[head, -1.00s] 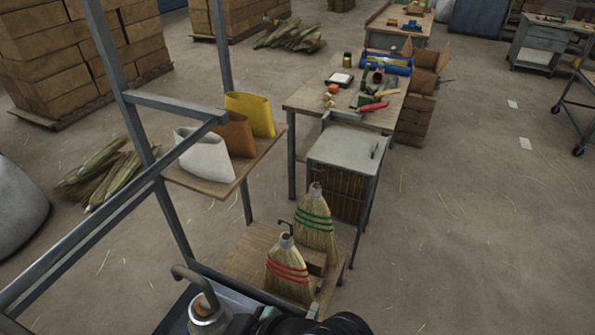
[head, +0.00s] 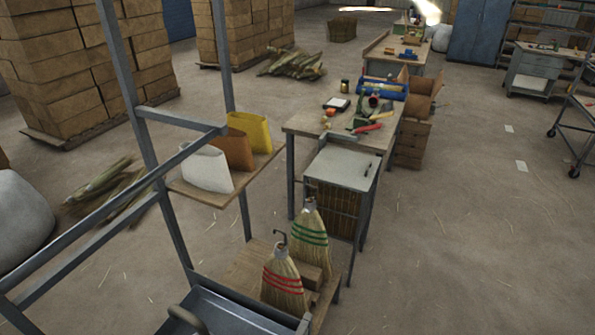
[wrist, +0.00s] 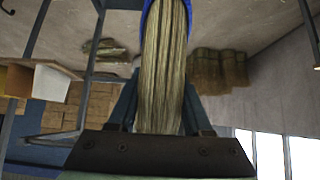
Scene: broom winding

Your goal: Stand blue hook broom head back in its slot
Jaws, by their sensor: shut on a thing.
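My gripper (wrist: 160,118) is shut on a straw broom head (wrist: 164,65) in the wrist view. Blue shows at the straw's top edge (wrist: 149,14); the rest of the head is cut off. In the head view, a grey metal hook (head: 186,318) shows at the bottom edge, probably the held head's; my gripper is out of that view. A red-banded broom head (head: 284,282) and a green-banded one (head: 309,235) stand upright on a low wooden stand (head: 245,268). The red-banded one has a dark hook at its top. I cannot make out an empty slot.
A grey metal frame (head: 165,190) rises at left, with a shelf holding white, brown and yellow pouches (head: 235,148). A blue-grey tray (head: 225,318) is at the bottom. A workbench with tools (head: 310,122) and a cabinet (head: 340,168) stand behind. Floor at right is open.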

